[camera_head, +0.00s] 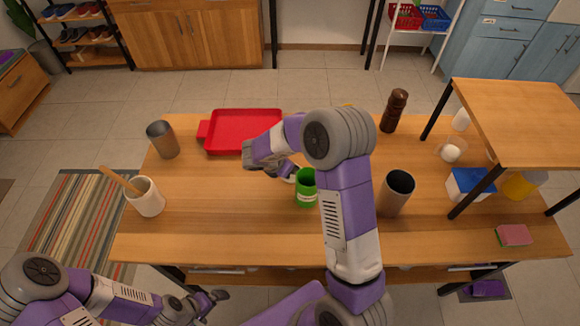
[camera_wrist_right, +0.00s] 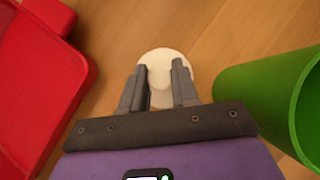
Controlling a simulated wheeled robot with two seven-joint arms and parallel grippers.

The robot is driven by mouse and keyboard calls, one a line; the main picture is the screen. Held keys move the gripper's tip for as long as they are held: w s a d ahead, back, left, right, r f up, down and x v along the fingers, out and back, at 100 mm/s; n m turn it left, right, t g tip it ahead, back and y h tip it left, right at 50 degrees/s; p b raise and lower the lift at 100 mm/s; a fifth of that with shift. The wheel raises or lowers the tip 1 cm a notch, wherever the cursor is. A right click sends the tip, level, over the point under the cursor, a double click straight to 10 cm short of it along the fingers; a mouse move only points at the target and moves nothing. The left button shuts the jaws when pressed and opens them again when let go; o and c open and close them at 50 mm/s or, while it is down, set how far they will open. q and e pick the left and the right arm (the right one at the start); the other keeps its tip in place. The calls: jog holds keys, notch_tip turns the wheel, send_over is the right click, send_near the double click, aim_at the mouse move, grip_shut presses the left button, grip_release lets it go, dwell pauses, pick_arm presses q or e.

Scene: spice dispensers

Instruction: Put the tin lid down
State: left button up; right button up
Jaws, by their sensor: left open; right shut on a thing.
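The tin lid (camera_wrist_right: 165,58) is a pale round disc with a raised middle, seen in the right wrist view. My right gripper (camera_wrist_right: 160,76) is shut on its raised middle. How far the lid is from the wood below, I cannot tell. In the head view my right gripper (camera_head: 288,172) is over the middle of the table, and the lid is not clear there. A green tin (camera_head: 306,188), open at the top, stands beside this gripper; it also shows in the right wrist view (camera_wrist_right: 255,95). My left gripper (camera_head: 213,298) is open and empty in front of the table.
A red tray (camera_head: 205,131) lies behind the gripper, left in the wrist view (camera_wrist_right: 65,80). A metal cup (camera_head: 162,140) and a white crock (camera_head: 148,198) stand left. A dark cup (camera_head: 396,192), pepper mill (camera_head: 394,110) and raised shelf (camera_head: 520,115) are right. The front left table is clear.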

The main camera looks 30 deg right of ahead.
jog(key=shift+f+b, duration=0.35)
jog(key=shift+f, duration=0.05)
jog(key=o, duration=1)
jog(key=shift+r, duration=0.1)
jog(key=shift+r+p, duration=0.25)
jog(key=shift+p, duration=0.05)
jog(key=p+v, duration=0.3)
jog(key=v, duration=0.9)
jog(key=shift+r, duration=0.15)
